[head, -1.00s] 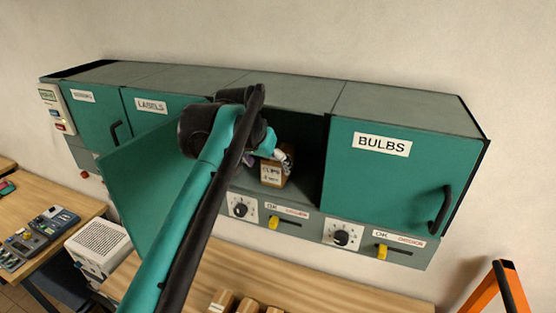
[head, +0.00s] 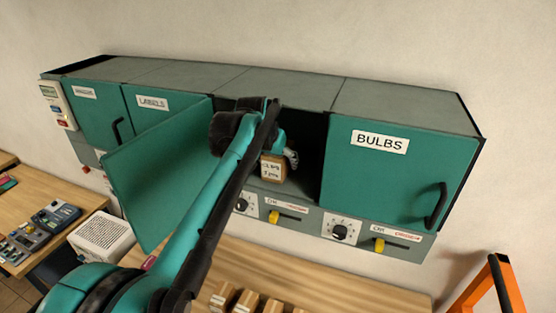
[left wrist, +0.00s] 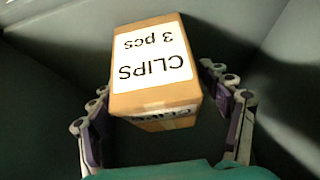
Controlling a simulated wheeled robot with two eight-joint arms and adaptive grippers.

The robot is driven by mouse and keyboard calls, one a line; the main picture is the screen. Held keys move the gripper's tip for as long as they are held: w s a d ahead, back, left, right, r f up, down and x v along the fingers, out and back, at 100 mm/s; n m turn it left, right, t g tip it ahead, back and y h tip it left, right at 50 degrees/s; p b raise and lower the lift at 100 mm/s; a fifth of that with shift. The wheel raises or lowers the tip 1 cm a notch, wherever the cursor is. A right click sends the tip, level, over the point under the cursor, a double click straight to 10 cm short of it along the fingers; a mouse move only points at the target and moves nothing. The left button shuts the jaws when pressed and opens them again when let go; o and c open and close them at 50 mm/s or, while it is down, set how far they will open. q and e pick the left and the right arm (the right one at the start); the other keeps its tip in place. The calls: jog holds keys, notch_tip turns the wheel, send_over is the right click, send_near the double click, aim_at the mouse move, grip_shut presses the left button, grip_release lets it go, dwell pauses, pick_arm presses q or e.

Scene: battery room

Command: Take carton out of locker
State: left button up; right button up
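The brown carton (head: 272,168) with a white label stands in the open locker (head: 308,160), between the LABELS and BULBS doors. In the left wrist view the carton (left wrist: 155,75) reads "CLIPS 3 pcs", upside down in the picture. My left gripper (left wrist: 160,95) is open, with one finger on each side of the carton. Small gaps seem to show between the fingers and its sides. In the head view my left arm hides part of the gripper and the locker's left side. My right gripper is not in view.
The locker's open door (head: 155,175) hangs out to the left of my left arm. The BULBS door (head: 395,185) is shut. Knobs and yellow levers line the panel below. Several small cartons (head: 247,301) stand on the wooden bench (head: 345,290).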

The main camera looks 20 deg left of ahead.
pick_arm(q)
jog(key=c, duration=1.3)
jog(key=shift+c, duration=0.2)
